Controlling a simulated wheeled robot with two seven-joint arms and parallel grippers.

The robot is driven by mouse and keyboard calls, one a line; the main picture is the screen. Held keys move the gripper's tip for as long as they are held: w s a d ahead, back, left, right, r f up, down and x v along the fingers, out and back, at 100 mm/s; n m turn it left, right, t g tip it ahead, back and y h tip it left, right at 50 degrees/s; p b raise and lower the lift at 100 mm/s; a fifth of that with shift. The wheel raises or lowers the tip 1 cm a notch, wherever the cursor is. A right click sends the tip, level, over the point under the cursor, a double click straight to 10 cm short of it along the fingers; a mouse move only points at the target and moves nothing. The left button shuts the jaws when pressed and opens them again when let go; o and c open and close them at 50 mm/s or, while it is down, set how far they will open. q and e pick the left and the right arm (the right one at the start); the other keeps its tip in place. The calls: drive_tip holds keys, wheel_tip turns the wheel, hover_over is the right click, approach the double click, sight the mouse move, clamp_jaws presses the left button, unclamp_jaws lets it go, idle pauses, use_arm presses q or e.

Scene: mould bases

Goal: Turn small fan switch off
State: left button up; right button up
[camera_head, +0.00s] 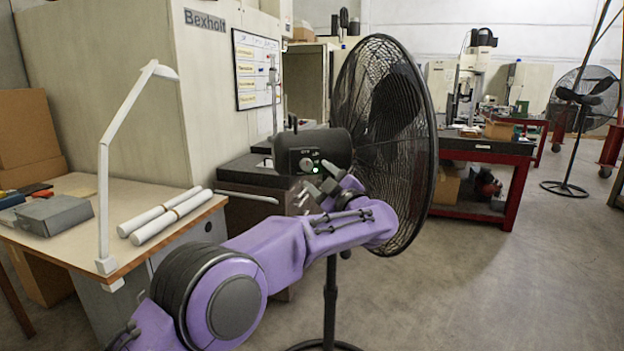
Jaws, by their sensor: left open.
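A black pedestal fan (385,100) stands close in front of me, its round wire cage turned to the right. Its motor housing (335,143) carries a small control panel (305,160) with a lit green light and a round knob. My left gripper (312,182) is open just below and right of this panel, with its fingers pointing up-left toward it. Whether a fingertip touches the panel cannot be told. My purple left arm covers part of the fan's lower cage and pole. My right gripper is not in view.
A wooden-topped desk (85,240) on the left holds a white lamp (104,190), white rolls (165,215) and a grey box (55,214). A beige cabinet stands behind. A red workbench (487,150) and another fan (584,100) stand farther back. The floor at right is clear.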

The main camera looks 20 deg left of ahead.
use_arm(q)
drive_tip(key=b+v, duration=0.1)
drive_tip(key=v, duration=0.4)
drive_tip(key=shift+s+d+f, duration=0.1)
drive_tip(key=shift+s+d, duration=0.15)
wheel_tip(320, 180, down, 21)
drive_tip(key=s+m+t+h, duration=0.1)
drive_tip(key=m+t+h, duration=0.2)
drive_tip(key=m+h, duration=0.4)
drive_tip(key=s+a+f+m+g+h, duration=0.25)
drive_tip(key=s+f, duration=0.35)
drive_tip(key=f, duration=0.3)
drive_tip(key=s+a+f+m+g+h, duration=0.1)
drive_tip(key=s+a+f, duration=0.35)
drive_tip(key=f, duration=0.55)
drive_tip(key=s+a+f+g, duration=0.3)
drive_tip(key=s+f, duration=0.2)
drive_tip(key=s, duration=0.7)
drive_tip(key=s+a+f+m+g, duration=0.1)
drive_tip(key=s+a+f+g, duration=0.2)
drive_tip(key=s, duration=0.9)
drive_tip(key=s+a+f+g, duration=0.3)
drive_tip(key=s+f, duration=0.4)
drive_tip(key=s, duration=0.6)
drive_tip(key=shift+f+g, duration=0.35)
drive_tip(key=shift+g, duration=0.2)
